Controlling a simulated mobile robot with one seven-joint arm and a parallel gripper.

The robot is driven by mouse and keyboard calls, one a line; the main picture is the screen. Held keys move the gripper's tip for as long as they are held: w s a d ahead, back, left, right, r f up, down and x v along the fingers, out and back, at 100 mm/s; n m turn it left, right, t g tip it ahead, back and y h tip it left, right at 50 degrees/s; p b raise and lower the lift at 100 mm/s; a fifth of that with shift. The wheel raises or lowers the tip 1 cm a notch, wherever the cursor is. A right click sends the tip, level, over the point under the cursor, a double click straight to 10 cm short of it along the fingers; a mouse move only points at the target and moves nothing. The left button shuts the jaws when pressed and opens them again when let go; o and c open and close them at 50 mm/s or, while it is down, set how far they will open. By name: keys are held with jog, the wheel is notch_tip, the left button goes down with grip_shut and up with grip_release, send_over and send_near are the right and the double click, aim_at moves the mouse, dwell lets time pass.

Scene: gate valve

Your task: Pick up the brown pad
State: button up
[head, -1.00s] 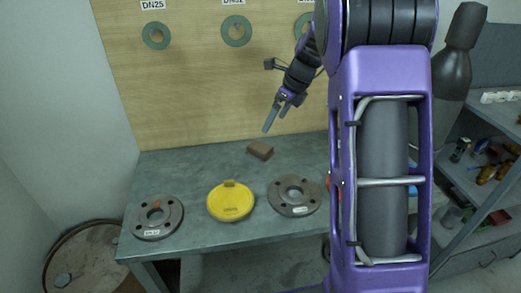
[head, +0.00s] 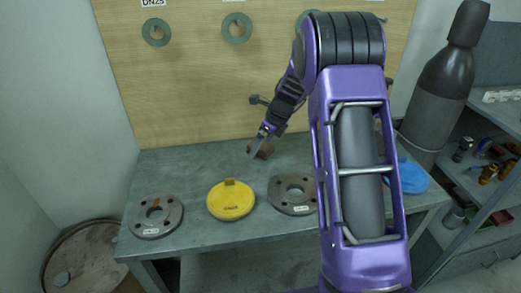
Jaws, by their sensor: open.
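The brown pad (head: 266,152) is a small brown block lying on the grey workbench (head: 185,175) near the back board. My gripper (head: 257,147) hangs at the end of my purple arm. It points down and left, with its fingers overlapping the left part of the pad in the picture. The fingers are open and hold nothing visible. I cannot tell whether they touch the pad or are still above it. Part of the pad is hidden behind the gripper.
A grey flange (head: 155,215), a yellow disc (head: 231,200) and another flange (head: 293,193) stand along the bench front. A blue disc (head: 409,178) lies at the right. A dark cylinder (head: 440,95) and shelves (head: 485,185) are further right. Green rings (head: 237,28) hang on the wooden board.

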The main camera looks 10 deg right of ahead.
aim_at(262, 146)
jog(key=shift+r, duration=0.1)
jog(key=c, duration=1.4)
notch_tip(262, 146, up, 10)
jog(key=p, duration=0.1)
jog(key=o, duration=0.9)
jog(key=c, duration=0.7)
jog(key=shift+s, duration=0.1)
